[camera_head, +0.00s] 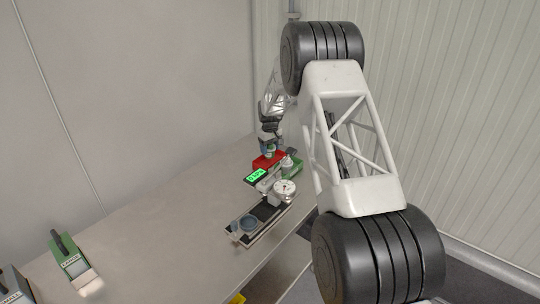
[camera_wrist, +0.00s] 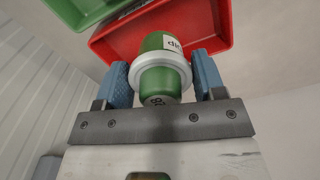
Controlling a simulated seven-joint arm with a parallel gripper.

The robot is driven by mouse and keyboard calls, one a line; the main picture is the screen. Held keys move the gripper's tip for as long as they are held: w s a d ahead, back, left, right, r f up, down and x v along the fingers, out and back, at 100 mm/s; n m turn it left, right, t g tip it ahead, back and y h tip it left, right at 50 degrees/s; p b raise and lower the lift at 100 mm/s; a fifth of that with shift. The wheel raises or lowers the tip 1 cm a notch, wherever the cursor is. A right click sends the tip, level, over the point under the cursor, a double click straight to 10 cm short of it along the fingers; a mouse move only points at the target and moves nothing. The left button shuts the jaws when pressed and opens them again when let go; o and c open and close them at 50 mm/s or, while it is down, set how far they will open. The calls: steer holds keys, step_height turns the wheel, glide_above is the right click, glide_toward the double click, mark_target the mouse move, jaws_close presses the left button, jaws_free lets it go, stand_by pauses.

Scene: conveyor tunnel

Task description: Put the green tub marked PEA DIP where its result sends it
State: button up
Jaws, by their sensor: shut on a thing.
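My gripper (camera_wrist: 162,82) is shut on the green tub (camera_wrist: 158,84), with a blue finger on each side of its pale band. Part of a white label with dark letters shows on the tub, too cut off to read whole. In the wrist view the red tray (camera_wrist: 222,22) lies close beyond the tub, and the green tray (camera_wrist: 85,8) is beside it. In the head view my gripper (camera_head: 268,148) is over the red tray (camera_head: 262,163), with the green tray (camera_head: 293,170) to its right. I cannot tell whether the tub touches the red tray.
A tunnel device with a lit green display (camera_head: 256,176) and a round dial (camera_head: 284,188) stands in front of the trays. A grey-blue round holder (camera_head: 248,223) is at its near end. The table (camera_head: 150,235) between is clear.

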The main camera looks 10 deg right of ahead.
mark_target(270, 154)
steer(key=shift+f, duration=1.85)
steer(key=shift+f, duration=0.1)
steer(key=o, duration=1)
step_height(270, 154, up, 12)
steer(key=shift+r, duration=0.1)
